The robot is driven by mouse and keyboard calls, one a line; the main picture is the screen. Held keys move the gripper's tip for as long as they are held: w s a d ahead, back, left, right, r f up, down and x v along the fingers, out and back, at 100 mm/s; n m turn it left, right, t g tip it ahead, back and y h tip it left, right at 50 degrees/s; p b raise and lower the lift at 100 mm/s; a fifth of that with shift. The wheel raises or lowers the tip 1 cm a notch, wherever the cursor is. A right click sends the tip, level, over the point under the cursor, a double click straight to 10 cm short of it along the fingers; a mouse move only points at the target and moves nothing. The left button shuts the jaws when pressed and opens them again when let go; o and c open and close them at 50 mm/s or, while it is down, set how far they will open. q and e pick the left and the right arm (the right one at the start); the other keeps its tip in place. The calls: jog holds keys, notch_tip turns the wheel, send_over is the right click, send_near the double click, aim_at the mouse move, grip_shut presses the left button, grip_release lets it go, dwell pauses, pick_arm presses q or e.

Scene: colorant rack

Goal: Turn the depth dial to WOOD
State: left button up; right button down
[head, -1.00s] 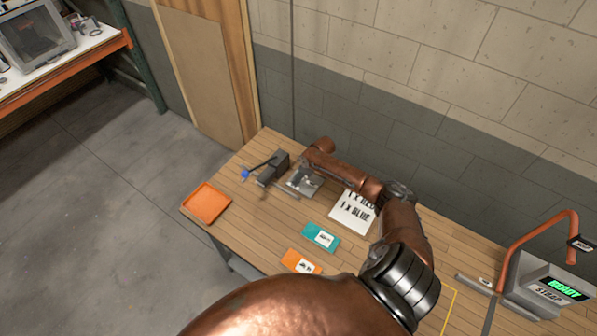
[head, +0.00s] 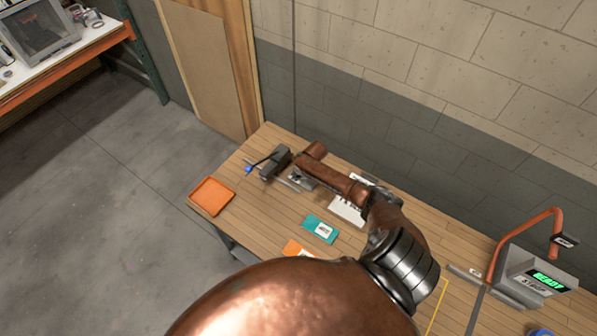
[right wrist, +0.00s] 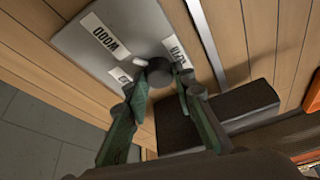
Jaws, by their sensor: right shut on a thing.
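The depth dial (right wrist: 159,72) is a dark round knob on a grey plate (right wrist: 150,28) in the right wrist view. A WOOD label (right wrist: 104,36) lies on the plate to the upper left of the dial. Two other white labels are close to the dial, partly covered by the fingers. In the head view my right arm hides the dial and most of the plate. My left gripper is out of view.
On the bench are an orange tray (head: 211,197), a teal card (head: 320,229), an orange card (head: 296,248) and a white sheet (head: 346,211). A READY device (head: 540,283) stands far right.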

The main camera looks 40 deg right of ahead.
jog(key=shift+a+f, duration=0.1)
jog(key=c, duration=1.6)
grip_release()
jog(key=shift+s+r, duration=0.1)
jog(key=shift+r, duration=0.1)
jog(key=v, duration=1.1)
jog(key=shift+s+r, duration=0.1)
jog(key=shift+r, duration=0.25)
jog(key=shift+f, duration=0.1)
